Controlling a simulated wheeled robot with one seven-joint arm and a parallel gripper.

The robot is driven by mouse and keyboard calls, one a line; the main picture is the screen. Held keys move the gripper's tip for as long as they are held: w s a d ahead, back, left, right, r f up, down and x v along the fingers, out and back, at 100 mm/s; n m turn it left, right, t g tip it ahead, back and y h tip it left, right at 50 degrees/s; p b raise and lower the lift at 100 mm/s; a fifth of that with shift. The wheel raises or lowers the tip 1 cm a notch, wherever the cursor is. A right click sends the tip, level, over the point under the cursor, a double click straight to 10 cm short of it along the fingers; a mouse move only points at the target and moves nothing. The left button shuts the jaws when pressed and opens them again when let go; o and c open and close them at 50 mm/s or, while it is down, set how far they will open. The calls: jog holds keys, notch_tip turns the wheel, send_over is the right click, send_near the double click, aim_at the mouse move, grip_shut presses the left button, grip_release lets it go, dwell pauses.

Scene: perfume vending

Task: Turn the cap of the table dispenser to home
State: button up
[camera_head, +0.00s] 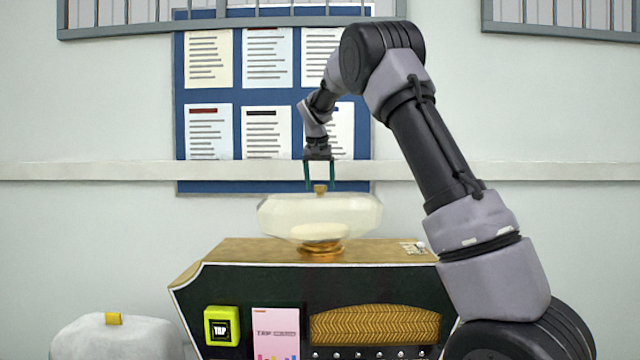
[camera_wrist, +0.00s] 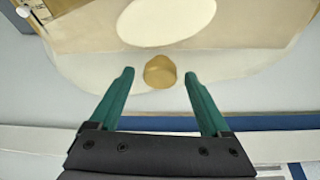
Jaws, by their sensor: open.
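The table dispenser is a wide, clear glass vessel (camera_head: 285,218) on a gold foot, standing on top of a dark green and wooden machine. Its small gold cap (camera_head: 320,189) sits on top at the middle. In the wrist view the cap (camera_wrist: 160,72) shows between the fingertips, nearer the right one. My gripper (camera_head: 320,186) points down above the vessel with two green fingers. It also shows in the wrist view (camera_wrist: 158,76), open, with gaps on both sides of the cap. I cannot tell how far down the fingertips reach beside the cap.
The machine (camera_head: 330,290) has a yellow-green reader (camera_head: 221,326), a pink card (camera_head: 275,333) and a gold woven panel (camera_head: 374,325) on its front. A whitish rounded object (camera_head: 115,340) with a yellow top stands at lower left. A blue notice board (camera_head: 272,180) hangs behind.

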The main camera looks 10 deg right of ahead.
grip_shut()
jog(key=shift+m+g+h, duration=0.3)
jog(key=shift+m+h, duration=0.2)
jog(key=shift+m, duration=1)
grip_release()
jog(key=shift+a+r, duration=0.1)
jog(key=shift+r, duration=0.05)
jog(key=v, duration=1)
jog(key=shift+r, duration=0.3)
